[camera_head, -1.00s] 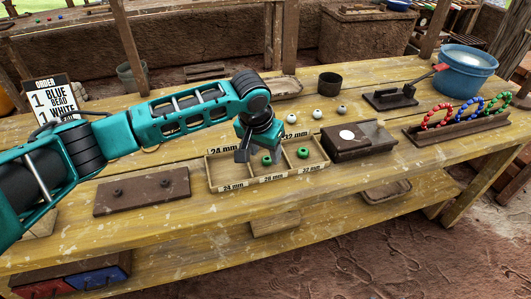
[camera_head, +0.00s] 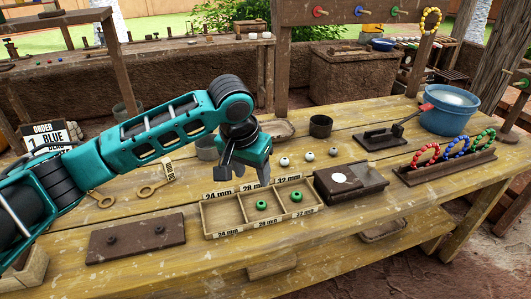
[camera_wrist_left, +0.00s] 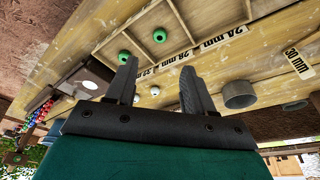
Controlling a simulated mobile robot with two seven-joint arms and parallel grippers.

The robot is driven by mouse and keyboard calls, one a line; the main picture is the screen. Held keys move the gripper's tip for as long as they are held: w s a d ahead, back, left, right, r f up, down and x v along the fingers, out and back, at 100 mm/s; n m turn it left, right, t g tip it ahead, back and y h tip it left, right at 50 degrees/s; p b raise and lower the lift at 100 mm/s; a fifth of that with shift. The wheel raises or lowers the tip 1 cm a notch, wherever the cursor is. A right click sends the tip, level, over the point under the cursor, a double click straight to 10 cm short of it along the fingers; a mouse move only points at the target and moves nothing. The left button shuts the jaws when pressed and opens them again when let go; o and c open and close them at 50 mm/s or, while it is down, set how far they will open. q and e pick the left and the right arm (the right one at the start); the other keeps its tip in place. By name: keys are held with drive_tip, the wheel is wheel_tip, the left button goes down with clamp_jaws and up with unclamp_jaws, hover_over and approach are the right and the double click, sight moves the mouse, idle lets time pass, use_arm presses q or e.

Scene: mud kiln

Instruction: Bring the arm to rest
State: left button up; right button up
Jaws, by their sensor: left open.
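My left arm reaches in from the left in the head view. Its teal and black gripper (camera_head: 244,176) hangs above the back edge of the sorting tray, pointing down. In the left wrist view its two dark fingers (camera_wrist_left: 159,78) stand apart with nothing between them. The wooden sorting tray (camera_head: 240,231) has three compartments marked 24, 28 and 32 mm. One green bead (camera_head: 262,206) lies in the middle compartment and another green bead (camera_head: 296,197) in the right one. The left compartment looks empty. My right gripper is not in view.
Three white beads, one of them here (camera_head: 284,161), lie behind the tray. A dark box (camera_head: 350,187) stands right of it, then a rack of bead rings (camera_head: 445,168) and a blue bucket (camera_head: 449,115). A dark board (camera_head: 136,238) lies left. Ring gauges (camera_head: 148,191) lie under my arm.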

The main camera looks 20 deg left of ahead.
use_arm(q)
drive_tip(key=shift+d, duration=0.1)
drive_tip(key=s+d+f+m+h, duration=0.1)
drive_tip(key=s+d+f+h, duration=0.1)
drive_tip(key=s+d+f, duration=0.4)
drive_tip(key=s+d+f+m+h, duration=0.1)
drive_tip(key=s+d+f+m, duration=0.1)
drive_tip(key=s+f, duration=0.35)
drive_tip(key=s+a+f+n+y, duration=0.2)
drive_tip(key=s+a+n+y, duration=0.1)
drive_tip(key=s+a, duration=1.15)
drive_tip(key=w+d+f+t+h, duration=0.1)
drive_tip(key=w+d+f+t, duration=0.4)
drive_tip(key=f, duration=0.4)
drive_tip(key=shift+w+d+t, duration=0.2)
drive_tip(key=shift+w+t, duration=0.25)
drive_tip(key=shift+t, duration=0.85)
